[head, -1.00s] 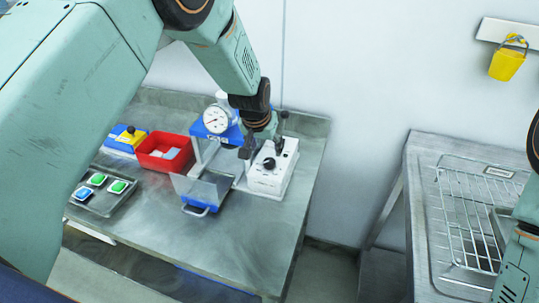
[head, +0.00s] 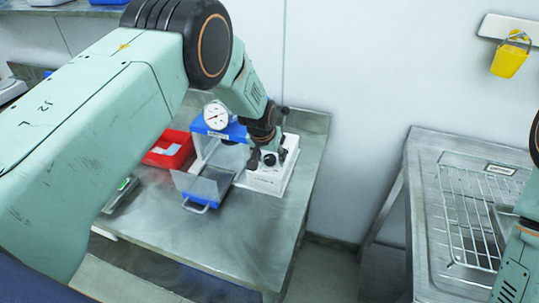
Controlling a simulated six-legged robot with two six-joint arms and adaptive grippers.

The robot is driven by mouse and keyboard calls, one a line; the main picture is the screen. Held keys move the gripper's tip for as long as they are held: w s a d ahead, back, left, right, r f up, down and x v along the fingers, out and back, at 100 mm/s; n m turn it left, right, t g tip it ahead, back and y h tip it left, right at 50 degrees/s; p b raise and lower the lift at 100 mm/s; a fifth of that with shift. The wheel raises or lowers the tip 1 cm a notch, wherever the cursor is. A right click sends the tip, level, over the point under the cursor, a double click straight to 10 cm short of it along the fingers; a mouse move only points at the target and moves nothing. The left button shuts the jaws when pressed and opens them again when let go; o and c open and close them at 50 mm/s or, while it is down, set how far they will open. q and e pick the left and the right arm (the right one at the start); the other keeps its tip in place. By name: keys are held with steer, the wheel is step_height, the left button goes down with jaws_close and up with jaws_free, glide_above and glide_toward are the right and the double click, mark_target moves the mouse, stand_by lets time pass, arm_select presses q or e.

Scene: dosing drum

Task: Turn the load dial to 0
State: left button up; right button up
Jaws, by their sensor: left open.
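The load dial (head: 270,159) is a small black knob on the sloped face of a white control box (head: 264,182) on the metal table. My left gripper (head: 267,158) is open and right at the dial, with its fingers close around or beside it; I cannot tell whether they touch it. The dial's markings are too small to read and partly hidden by the gripper. My right arm shows at the right edge, but its gripper is out of view.
A blue press with a round gauge (head: 215,115) and a clear guard (head: 202,186) stands just left of the box. A red bin (head: 168,150) is farther left. A wire rack (head: 468,210) lies on the right bench. The table front (head: 235,235) is clear.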

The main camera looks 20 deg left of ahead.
arm_select(q)
steer(key=shift+s+a, duration=0.15)
steer(key=shift+a, duration=0.1)
steer(key=shift+c, duration=0.8)
steer(key=shift+d+r, duration=0.1)
steer(key=shift+d, duration=0.3)
steer(key=c, duration=0.4)
steer(key=shift+c, duration=1.1)
steer(key=shift+a, duration=0.2)
steer(key=c, duration=0.4)
steer(key=shift+d, duration=0.1)
steer(key=shift+s+f, duration=0.15)
steer(key=shift+f, duration=0.1)
steer(key=o, duration=0.9)
steer(key=shift+o, duration=1.4)
steer(key=shift+r, duration=0.15)
